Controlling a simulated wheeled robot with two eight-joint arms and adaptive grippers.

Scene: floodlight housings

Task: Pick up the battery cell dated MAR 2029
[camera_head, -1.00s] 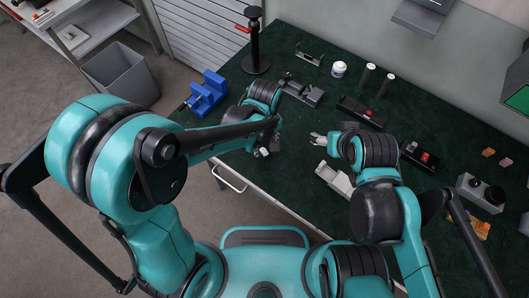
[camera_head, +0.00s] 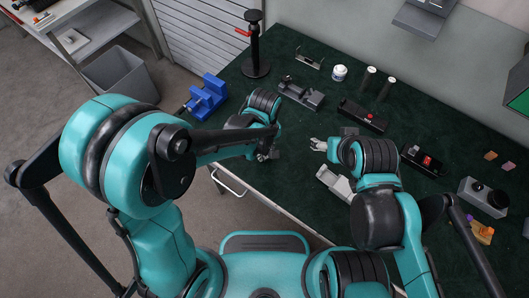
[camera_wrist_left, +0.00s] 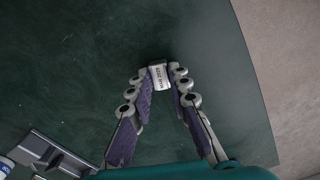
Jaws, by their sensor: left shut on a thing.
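My left gripper (camera_wrist_left: 160,85) is shut on a small pale cell (camera_wrist_left: 159,77), held between the fingertips. Dark print on its side appears to read MAR 2029, though it is small and sideways. In the head view my left gripper (camera_head: 268,154) is above the near edge of the bench, and its cell is hardly distinguishable. Two dark cylinders with pale tops, which look like cells, stand at the back: one on the left (camera_head: 368,76) and one on the right (camera_head: 387,89). Their dates cannot be read. My right gripper (camera_head: 318,145) is over the bench; its finger gap is unclear.
The dark green bench (camera_head: 310,185) has clear room between my grippers.

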